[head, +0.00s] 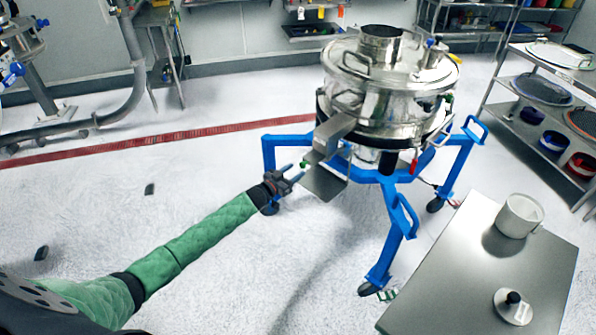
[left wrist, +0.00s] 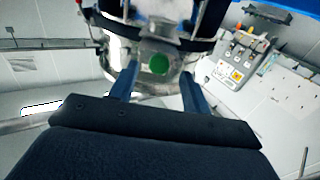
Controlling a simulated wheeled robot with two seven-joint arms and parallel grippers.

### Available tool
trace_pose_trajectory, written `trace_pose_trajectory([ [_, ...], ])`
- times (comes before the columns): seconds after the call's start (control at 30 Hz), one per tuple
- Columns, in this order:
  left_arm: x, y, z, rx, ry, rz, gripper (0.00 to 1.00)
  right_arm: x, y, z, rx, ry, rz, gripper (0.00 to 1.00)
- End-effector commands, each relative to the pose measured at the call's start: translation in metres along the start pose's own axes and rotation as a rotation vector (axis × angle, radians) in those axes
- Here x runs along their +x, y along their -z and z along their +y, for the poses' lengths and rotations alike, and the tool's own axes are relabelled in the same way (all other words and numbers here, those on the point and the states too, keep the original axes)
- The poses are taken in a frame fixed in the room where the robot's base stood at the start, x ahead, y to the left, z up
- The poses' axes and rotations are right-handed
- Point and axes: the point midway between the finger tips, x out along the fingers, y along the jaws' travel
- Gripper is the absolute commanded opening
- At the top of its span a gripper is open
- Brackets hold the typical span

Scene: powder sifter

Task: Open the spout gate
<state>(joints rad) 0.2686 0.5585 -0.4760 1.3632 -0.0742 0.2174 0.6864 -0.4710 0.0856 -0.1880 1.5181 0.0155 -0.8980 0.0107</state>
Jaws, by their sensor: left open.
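The powder sifter (head: 375,85) is a shiny steel drum on a blue wheeled frame. Its steel spout (head: 330,135) sticks out toward the lower left, with a flat plate (head: 324,182) at its lower end. A small green knob (head: 303,164) shows by the spout; it is a round green end in the left wrist view (left wrist: 158,64). My left gripper (head: 298,173) is close to the knob, with its fingers pointing at it. In the left wrist view the two blue fingers (left wrist: 158,88) are apart, one on each side below the knob, and hold nothing. My right gripper is not in view.
A steel table (head: 470,285) at the lower right bears a white pot (head: 519,215) and a round lid (head: 513,306) with a black knob. Shelves (head: 560,120) with sieves and bowls stand at the right. The blue frame's legs (head: 405,220) stand beside the gripper. The floor at left is mostly clear.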

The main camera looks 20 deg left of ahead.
Motion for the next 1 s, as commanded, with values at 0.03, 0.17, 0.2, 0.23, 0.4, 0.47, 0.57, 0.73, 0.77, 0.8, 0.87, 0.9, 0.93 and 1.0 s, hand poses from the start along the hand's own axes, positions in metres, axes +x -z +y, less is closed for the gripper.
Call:
trace_pose_trajectory([
  [0.03, -0.009, -0.003, -0.001, 0.001, 0.0, -0.001, 0.48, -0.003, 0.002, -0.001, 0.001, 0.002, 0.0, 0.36],
  [0.17, -0.026, -0.003, 0.0, 0.001, -0.001, -0.001, 0.48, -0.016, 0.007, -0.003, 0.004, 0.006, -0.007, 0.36],
  [0.2, -0.03, -0.003, 0.0, 0.001, -0.001, -0.001, 0.48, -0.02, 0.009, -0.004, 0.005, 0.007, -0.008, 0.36],
  [0.23, -0.033, -0.003, 0.0, 0.001, -0.001, -0.001, 0.48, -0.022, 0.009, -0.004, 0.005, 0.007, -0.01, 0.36],
  [0.4, -0.043, -0.001, 0.0, -0.001, 0.0, 0.0, 0.48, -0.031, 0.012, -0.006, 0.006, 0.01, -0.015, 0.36],
  [0.47, -0.044, -0.001, 0.0, -0.001, 0.0, 0.0, 0.48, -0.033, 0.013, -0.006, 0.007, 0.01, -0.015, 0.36],
  [0.57, -0.045, -0.001, 0.0, 0.0, 0.0, -0.001, 0.48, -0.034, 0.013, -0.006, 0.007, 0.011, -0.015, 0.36],
  [0.73, -0.045, 0.0, 0.0, 0.0, 0.0, 0.0, 0.48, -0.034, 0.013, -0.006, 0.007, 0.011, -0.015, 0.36],
  [0.77, -0.045, 0.0, 0.0, 0.0, 0.0, 0.0, 0.48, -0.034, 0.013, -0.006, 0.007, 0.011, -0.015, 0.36],
  [0.8, -0.045, 0.0, 0.0, 0.0, 0.0, 0.0, 0.48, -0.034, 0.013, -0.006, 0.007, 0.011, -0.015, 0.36],
  [0.87, -0.045, 0.0, 0.0, 0.0, 0.0, 0.0, 0.48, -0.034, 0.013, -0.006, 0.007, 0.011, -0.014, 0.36],
  [0.9, -0.045, 0.0, 0.0, 0.0, 0.0, 0.0, 0.48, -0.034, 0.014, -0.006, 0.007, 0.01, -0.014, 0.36],
  [0.93, -0.045, 0.0, 0.0, 0.001, 0.0, 0.0, 0.48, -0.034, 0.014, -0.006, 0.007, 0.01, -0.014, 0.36],
  [1.0, -0.044, 0.0, 0.0, 0.01, 0.0, 0.0, 0.48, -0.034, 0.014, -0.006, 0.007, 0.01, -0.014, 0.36],
])
